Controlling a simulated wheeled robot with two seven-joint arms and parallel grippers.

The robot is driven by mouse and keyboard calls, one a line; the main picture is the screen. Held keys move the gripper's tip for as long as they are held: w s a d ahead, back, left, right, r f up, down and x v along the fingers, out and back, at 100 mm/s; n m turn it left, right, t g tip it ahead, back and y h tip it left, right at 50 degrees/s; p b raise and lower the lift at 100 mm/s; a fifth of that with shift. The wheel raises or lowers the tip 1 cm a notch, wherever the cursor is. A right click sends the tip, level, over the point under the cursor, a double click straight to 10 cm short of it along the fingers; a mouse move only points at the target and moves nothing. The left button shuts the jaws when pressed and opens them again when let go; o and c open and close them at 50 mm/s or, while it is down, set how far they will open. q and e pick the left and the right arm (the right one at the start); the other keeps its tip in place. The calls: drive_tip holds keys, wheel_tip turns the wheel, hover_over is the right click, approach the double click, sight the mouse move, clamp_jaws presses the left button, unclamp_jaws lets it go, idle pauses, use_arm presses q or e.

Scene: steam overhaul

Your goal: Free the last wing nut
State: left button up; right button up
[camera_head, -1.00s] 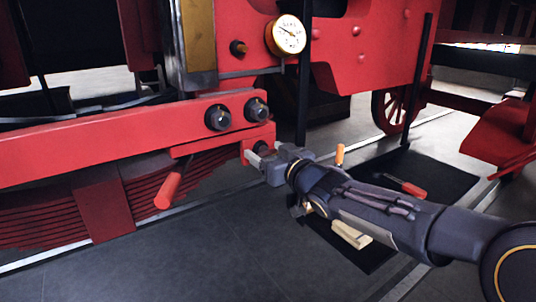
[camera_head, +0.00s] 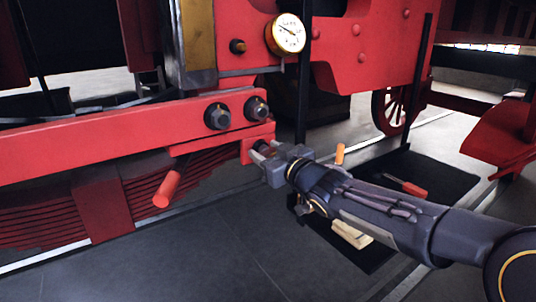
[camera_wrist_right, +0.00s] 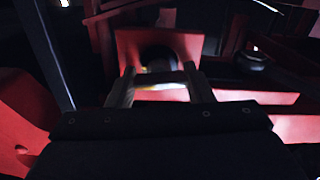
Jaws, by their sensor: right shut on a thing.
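My right gripper (camera_head: 262,151) reaches in from the right, at the red bracket (camera_head: 247,153) under the right end of the red beam. Its fingers are shut on a small part, which I take to be the wing nut, mostly hidden in the head view. In the right wrist view the two fingers (camera_wrist_right: 160,88) point at a red plate (camera_wrist_right: 187,47) with a dark round part in front of it. A pale, yellowish piece (camera_wrist_right: 160,78) shows between the fingers, blurred and dark. Whether the nut is still on its thread I cannot tell. My left gripper is not in view.
Two dark bolts (camera_head: 217,116) sit on the red beam (camera_head: 90,146). A red handle (camera_head: 167,189) hangs below it. A gauge (camera_head: 286,34) is above. A dark mat (camera_head: 440,180) on the floor holds a red-handled tool (camera_head: 413,188) and a wooden piece (camera_head: 352,234). The floor at front left is clear.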

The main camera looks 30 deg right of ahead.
drive_tip(key=n+b, duration=0.2)
drive_tip(key=n, duration=0.2)
drive_tip(key=shift+a+f, duration=0.15)
drive_tip(key=n+b, duration=0.1)
drive_tip(key=n, duration=0.4)
drive_tip(key=shift+f+n+b, duration=0.1)
drive_tip(key=shift+n+b, duration=0.3)
drive_tip(key=n+b, duration=0.1)
drive_tip(key=n, duration=0.4)
drive_tip(key=shift+f+b, duration=0.1)
drive_tip(key=shift+b, duration=0.2)
drive_tip(key=shift+n+b, duration=0.5)
drive_tip(key=shift+n, duration=2.2)
drive_tip(key=o, duration=1)
